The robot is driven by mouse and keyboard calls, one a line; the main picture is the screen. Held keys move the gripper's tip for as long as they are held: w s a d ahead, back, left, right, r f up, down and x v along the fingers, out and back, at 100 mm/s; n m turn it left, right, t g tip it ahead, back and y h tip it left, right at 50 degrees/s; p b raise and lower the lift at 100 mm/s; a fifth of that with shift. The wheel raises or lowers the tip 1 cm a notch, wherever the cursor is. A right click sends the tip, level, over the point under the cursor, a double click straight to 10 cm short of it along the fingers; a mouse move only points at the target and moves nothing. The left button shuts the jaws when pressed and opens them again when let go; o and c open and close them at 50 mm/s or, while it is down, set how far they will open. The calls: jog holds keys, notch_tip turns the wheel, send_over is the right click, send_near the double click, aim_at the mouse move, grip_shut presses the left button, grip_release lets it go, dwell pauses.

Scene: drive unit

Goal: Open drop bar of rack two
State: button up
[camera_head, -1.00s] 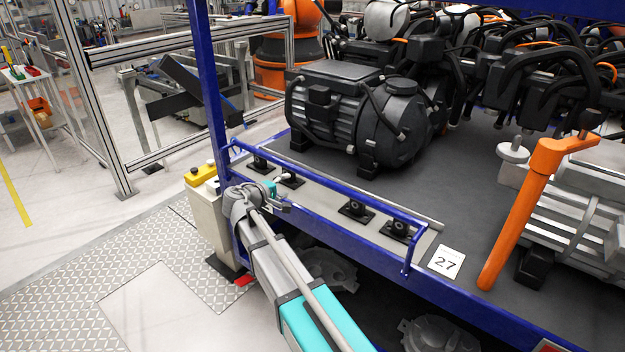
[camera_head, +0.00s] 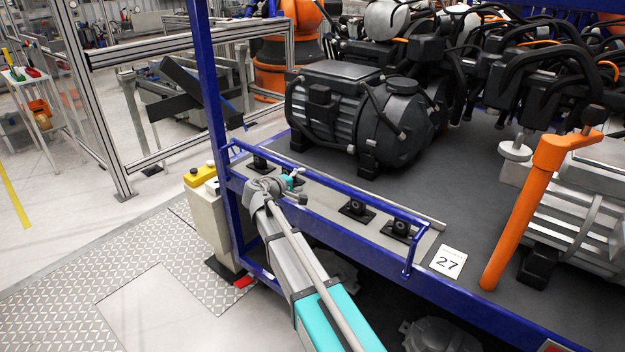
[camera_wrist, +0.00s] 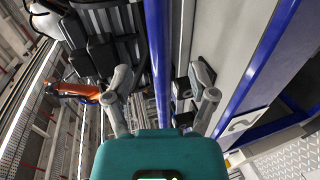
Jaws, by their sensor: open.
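The drop bar (camera_head: 345,192) is a thin blue rail along the front edge of the rack shelf, bent down at its right end. It stands raised above the shelf edge. My gripper (camera_head: 290,184) is at the left half of the bar, on its front side. In the wrist view, my gripper (camera_wrist: 165,85) is open, with one finger on either side of a thin blue rail (camera_wrist: 158,55), which seems to be the drop bar. I cannot tell whether the fingers touch it.
A dark motor unit (camera_head: 360,112) stands on the shelf behind the bar. An orange handle (camera_head: 535,205) rises at the right. A blue post (camera_head: 211,100) stands left of the bar. Patterned floor (camera_head: 130,265) is clear at the lower left.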

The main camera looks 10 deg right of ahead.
aim_at(310, 176)
jog(key=shift+b+x, duration=0.75)
jog(key=shift+x, duration=2.7)
jog(key=shift+a, duration=0.1)
grip_shut()
